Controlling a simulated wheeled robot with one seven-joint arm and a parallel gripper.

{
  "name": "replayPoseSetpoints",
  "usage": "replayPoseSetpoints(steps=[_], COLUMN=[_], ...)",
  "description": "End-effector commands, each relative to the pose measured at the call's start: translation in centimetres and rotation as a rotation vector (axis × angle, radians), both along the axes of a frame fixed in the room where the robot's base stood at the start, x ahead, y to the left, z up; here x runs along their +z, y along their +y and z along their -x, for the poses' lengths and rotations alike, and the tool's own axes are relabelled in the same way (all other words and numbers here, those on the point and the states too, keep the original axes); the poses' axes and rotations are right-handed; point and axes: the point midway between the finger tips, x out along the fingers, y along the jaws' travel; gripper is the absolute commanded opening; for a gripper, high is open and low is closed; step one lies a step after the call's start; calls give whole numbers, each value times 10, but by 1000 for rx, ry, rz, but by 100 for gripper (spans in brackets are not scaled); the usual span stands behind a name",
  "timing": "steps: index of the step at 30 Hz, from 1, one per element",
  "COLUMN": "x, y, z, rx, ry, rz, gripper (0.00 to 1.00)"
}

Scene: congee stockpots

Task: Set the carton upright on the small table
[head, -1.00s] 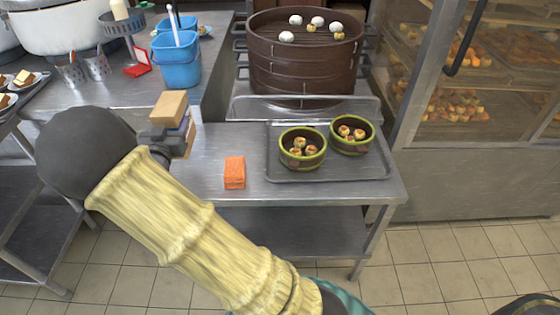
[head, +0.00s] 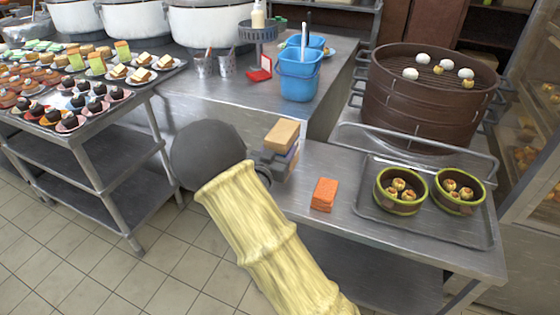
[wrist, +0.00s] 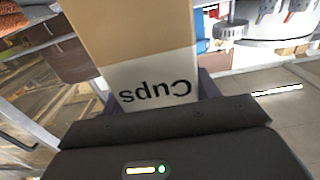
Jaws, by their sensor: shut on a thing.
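The carton (head: 282,134) is tan with a white lower part. In the wrist view the carton (wrist: 135,40) shows the word "Cups" upside down and fills the space between the fingers. My gripper (head: 283,161) is shut on the carton, at its white part. In the head view they are at the left end of the small steel table (head: 330,235). The carton looks roughly upright with its tan end up. The arm hides part of the gripper, and I cannot tell whether the carton's base touches anything.
An orange block (head: 324,193) lies on the small table, right of the gripper. A tray (head: 430,232) there holds two green-rimmed bowls (head: 400,190). A big brown steamer (head: 425,105) stands behind. Blue buckets (head: 300,75) stand on the counter. A dessert rack (head: 95,120) is at left.

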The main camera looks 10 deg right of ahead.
Motion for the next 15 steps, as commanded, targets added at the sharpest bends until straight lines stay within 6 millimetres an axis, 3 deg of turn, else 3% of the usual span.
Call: replayPoseSetpoints(steps=[5, 12, 15], x=[-2, -34, -38], y=[0, 0, 0], z=[0, 0, 0], rx=[0, 0, 0], ry=[0, 2, -1], rz=[1, 2, 1], gripper=[29, 29, 29])
